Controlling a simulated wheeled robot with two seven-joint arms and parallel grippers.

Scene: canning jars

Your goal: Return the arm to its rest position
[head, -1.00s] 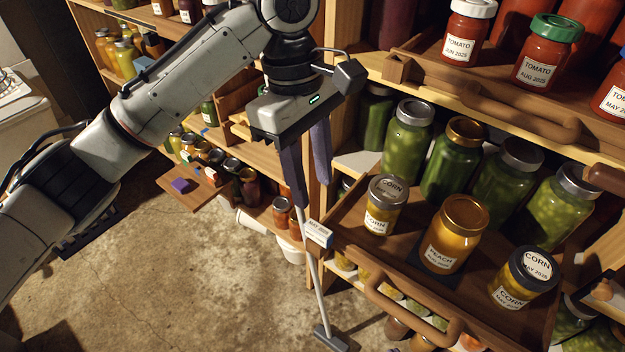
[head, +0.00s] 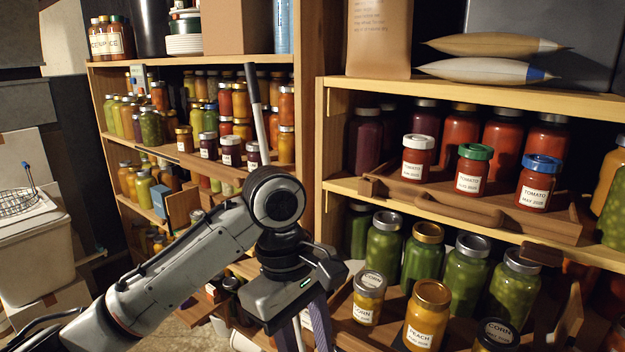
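My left arm comes in from the lower left, bent, with its wrist in front of the shelf unit's middle post. My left gripper (head: 305,333) points down, its two purple-blue fingers apart with nothing seen between them. The fingertips are cut off by the bottom edge of the picture. It hangs left of a corn jar (head: 367,310) and a peach jar (head: 425,320), apart from both in the picture. My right gripper is not in view.
A pulled-out tray holds the corn and peach jars and another corn jar (head: 495,338). Above it, a wooden tray (head: 440,205) carries tomato jars (head: 470,172). Crowded jar shelves (head: 215,172) stand behind my arm. A white bin (head: 35,255) stands at the left.

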